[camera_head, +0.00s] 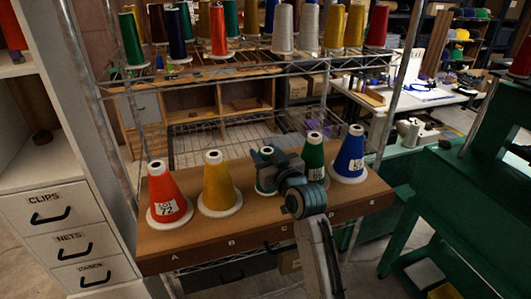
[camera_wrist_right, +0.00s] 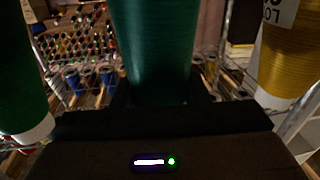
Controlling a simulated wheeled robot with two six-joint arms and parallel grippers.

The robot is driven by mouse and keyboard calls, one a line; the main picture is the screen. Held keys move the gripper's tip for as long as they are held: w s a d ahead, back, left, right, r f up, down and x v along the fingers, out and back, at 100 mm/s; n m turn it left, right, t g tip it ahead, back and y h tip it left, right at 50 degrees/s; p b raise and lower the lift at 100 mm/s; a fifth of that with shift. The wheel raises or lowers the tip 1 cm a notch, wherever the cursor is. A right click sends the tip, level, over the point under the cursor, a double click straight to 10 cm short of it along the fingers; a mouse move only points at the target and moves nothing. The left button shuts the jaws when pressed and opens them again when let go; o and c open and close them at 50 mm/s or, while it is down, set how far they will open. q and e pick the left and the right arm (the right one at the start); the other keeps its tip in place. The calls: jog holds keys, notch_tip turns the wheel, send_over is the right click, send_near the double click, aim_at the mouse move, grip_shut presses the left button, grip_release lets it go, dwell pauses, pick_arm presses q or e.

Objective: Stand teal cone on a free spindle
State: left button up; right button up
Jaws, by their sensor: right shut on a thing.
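The teal cone (camera_head: 262,181) is at the middle of the wooden board (camera_head: 240,235), at the spot marked C. My right gripper (camera_head: 279,162) is shut on it; the gripper and wrist hide its right side. The cone looks upright, its white base close to the board; I cannot tell whether it touches. In the right wrist view the teal cone (camera_wrist_right: 152,45) fills the middle between the jaws. My left gripper is not in view.
An orange-red cone (camera_head: 165,192) and a yellow cone (camera_head: 218,180) stand left of it. A green cone (camera_head: 313,155) and a blue cone (camera_head: 350,158) stand close on the right. A wire rack with several cones rises behind. White drawers (camera_head: 62,222) are at left.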

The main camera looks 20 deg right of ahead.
jog(key=shift+f, duration=0.3)
dwell(0.4)
jog(key=o, duration=1.4)
jog(key=shift+o, duration=0.2)
jog(key=shift+s, duration=0.15)
